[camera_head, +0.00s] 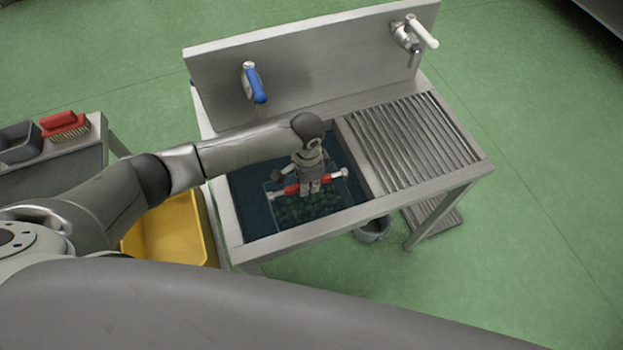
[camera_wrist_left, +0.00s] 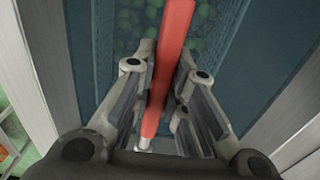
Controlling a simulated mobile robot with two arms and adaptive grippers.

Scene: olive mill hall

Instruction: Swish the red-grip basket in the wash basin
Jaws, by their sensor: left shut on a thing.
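The wash basin (camera_head: 243,214) is a dark, square sink set into a steel bench, and it seems to hold water. The basket (camera_head: 314,208), with green olives in it, is inside the basin. Its red grip (camera_head: 327,180) runs crosswise above it, and the grip shows close up in the left wrist view (camera_wrist_left: 170,60). My left gripper (camera_head: 311,187) points down over the basin and is shut on the red grip, with one finger on each side (camera_wrist_left: 160,100). It hides the middle of the grip. How deep the basket sits is hard to tell. My right gripper is not in view.
A ribbed drainboard (camera_head: 412,145) lies right of the basin. A blue-handled tap (camera_head: 254,84) and a white-handled tap (camera_head: 413,36) are on the backsplash. A yellow tub (camera_head: 168,238) stands left. A side table holds a red brush (camera_head: 64,124) and a dark tray (camera_head: 20,143).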

